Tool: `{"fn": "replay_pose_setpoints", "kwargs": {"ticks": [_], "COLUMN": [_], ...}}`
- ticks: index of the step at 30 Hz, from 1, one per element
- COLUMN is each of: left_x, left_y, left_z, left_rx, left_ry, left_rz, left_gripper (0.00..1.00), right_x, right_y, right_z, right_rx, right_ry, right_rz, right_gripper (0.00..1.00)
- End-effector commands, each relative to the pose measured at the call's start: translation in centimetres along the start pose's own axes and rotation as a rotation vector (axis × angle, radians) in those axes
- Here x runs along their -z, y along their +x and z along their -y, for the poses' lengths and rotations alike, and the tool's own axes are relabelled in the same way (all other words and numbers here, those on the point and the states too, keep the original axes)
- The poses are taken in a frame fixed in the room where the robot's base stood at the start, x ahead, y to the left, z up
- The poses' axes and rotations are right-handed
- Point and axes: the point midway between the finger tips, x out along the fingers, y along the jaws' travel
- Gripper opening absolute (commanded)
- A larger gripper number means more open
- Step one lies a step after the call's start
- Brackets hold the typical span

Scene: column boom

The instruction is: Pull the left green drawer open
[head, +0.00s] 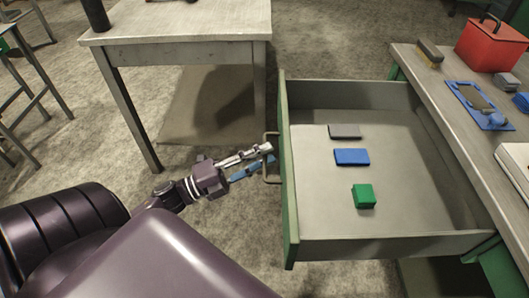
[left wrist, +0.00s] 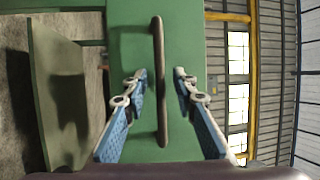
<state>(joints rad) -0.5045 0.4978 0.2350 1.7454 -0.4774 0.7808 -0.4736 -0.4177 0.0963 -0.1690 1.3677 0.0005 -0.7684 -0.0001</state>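The green drawer (head: 288,185) stands pulled well out from the workbench, and its inside shows in the head view. Its front with the bar handle (head: 271,160) faces left. My left gripper (head: 268,154) is at the handle. In the left wrist view the handle (left wrist: 160,110) runs upright between the two spread fingers (left wrist: 159,74), with a gap on both sides, against the green drawer front (left wrist: 188,30). The left gripper is open and holds nothing. My right gripper is in neither view.
In the drawer lie a grey block (head: 345,131), a blue block (head: 352,157) and a green block (head: 364,196). The workbench (head: 440,95) carries a red toolbox (head: 490,45) and a blue clipboard-like item (head: 480,105). Another table (head: 190,22) stands at the back left.

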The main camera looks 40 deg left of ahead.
Motion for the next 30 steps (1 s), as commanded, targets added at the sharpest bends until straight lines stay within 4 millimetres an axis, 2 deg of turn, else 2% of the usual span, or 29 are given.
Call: {"fn": "replay_pose_setpoints", "kwargs": {"ticks": [12, 16, 21, 30], "left_x": [-0.1, 0.0, 0.0, 0.0], "left_y": [-8.2, -10.2, -11.4, -11.6], "left_z": [-0.2, -0.1, -0.1, 0.0], "left_rx": [-0.005, -0.004, -0.001, -0.001], "left_ry": [-0.002, -0.002, -0.001, 0.0], "left_rz": [0.004, 0.003, 0.001, 0.001], "left_gripper": [0.26, 0.26, 0.26, 0.26], "right_x": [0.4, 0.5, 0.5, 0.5], "right_y": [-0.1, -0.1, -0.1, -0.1], "right_z": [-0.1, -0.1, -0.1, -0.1], "right_rx": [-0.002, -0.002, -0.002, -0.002], "right_ry": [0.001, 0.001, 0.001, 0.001], "right_rz": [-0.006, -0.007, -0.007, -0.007], "right_gripper": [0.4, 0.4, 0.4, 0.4]}}
